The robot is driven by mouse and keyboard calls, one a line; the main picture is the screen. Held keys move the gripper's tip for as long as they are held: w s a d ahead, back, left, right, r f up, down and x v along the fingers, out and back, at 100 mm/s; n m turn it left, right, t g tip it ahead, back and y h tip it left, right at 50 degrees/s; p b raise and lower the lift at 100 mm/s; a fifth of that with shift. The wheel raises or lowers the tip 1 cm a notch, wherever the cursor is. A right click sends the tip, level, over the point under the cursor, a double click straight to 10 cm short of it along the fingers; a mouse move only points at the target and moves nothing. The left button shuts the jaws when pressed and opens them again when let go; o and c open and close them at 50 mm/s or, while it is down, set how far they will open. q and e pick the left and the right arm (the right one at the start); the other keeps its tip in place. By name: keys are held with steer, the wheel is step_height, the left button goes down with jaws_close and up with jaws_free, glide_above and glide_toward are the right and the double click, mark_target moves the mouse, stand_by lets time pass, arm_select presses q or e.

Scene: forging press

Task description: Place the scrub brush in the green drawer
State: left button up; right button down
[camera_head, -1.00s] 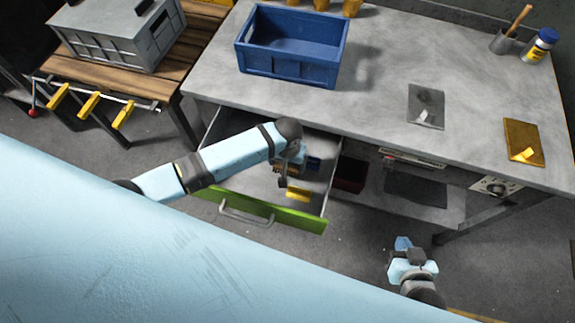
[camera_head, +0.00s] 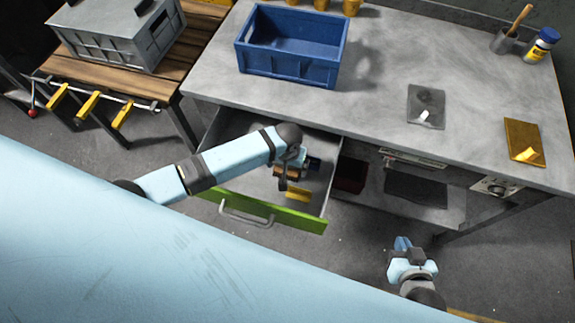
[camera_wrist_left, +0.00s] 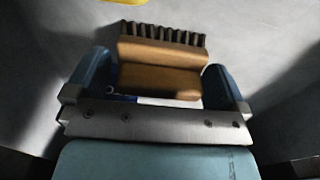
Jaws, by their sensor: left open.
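The scrub brush (camera_wrist_left: 160,70), a brown wooden block with dark bristles, is in the left wrist view, between and just beyond the fingertips of my open left gripper (camera_wrist_left: 160,85). In the head view the brush (camera_head: 284,172) shows partly behind my left wrist, inside the green drawer. I cannot tell whether it rests on the drawer floor. The drawer (camera_head: 262,208) is pulled out under the workbench, with a green front and grey inside. My left gripper (camera_head: 302,172) is inside its outline. My right gripper (camera_head: 402,243) hangs low at the lower right, away from the drawer; its fingers are unclear.
A yellow item (camera_head: 297,194) lies in the drawer near its front; a yellow edge (camera_wrist_left: 122,2) shows in the wrist view. A blue crate (camera_head: 290,68) stands on the workbench (camera_head: 385,70). A dark red bin (camera_head: 350,174) sits right of the drawer.

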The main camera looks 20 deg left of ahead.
arm_select(q)
step_height(320, 180, up, 10)
steer(key=shift+p, duration=0.6)
steer(key=shift+r, duration=0.75)
